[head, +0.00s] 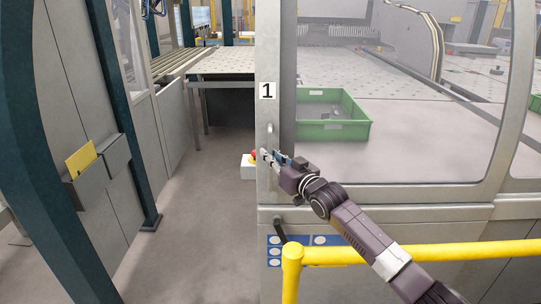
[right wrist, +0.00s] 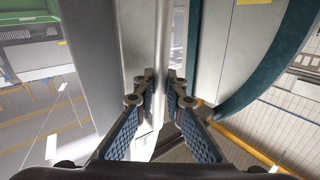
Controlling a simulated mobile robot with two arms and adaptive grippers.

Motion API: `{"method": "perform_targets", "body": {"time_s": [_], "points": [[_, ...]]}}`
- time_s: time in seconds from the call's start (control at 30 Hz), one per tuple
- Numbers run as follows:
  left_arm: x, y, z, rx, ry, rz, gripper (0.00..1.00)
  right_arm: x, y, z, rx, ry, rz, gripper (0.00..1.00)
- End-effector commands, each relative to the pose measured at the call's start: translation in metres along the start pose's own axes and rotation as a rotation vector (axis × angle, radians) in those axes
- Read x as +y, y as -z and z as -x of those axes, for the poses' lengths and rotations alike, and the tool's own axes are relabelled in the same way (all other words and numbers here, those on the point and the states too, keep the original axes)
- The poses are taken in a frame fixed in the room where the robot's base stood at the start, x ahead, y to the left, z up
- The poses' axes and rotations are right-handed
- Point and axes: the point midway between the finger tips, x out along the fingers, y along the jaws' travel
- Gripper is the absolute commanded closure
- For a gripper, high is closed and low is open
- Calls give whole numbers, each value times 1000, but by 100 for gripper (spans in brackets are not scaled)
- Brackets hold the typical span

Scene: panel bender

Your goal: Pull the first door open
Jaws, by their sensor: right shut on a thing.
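The first door carries a white "1" label (head: 267,91) on its grey frame (head: 283,50) and has a large clear window. Its upright bar handle (head: 270,134) is on the left stile, below the label. My right gripper (head: 268,157) reaches in from the lower right and is shut on the handle's lower part. In the right wrist view, the two blue-padded fingers (right wrist: 160,92) close on the handle (right wrist: 160,60) from both sides. The door looks in line with the machine front; I cannot tell if it is slightly ajar. My left gripper is not in view.
A red emergency button on a grey box (head: 249,167) is left of the handle. A green crate (head: 335,130) shows behind the window. The grey floor (head: 195,220) to the left is clear.

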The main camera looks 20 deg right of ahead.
Motion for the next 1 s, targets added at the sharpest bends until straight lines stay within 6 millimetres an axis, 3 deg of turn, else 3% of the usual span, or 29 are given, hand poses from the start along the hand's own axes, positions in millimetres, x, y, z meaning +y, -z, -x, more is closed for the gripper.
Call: {"method": "perform_targets", "body": {"time_s": [0.13,0.17,0.3,0.67,0.87,1.0], "points": [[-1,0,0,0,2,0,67,0,1,0,1,-1,1,100],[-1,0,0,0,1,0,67,0,1,0,1,-1,1,88],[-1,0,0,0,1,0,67,0,1,0,1,-1,1,72],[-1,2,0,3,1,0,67,0,0,3,-1,-1,0,72],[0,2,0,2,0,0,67,0,-1,24,-1,0,-1,72],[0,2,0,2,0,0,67,0,-2,50,-2,0,1,72]]}}
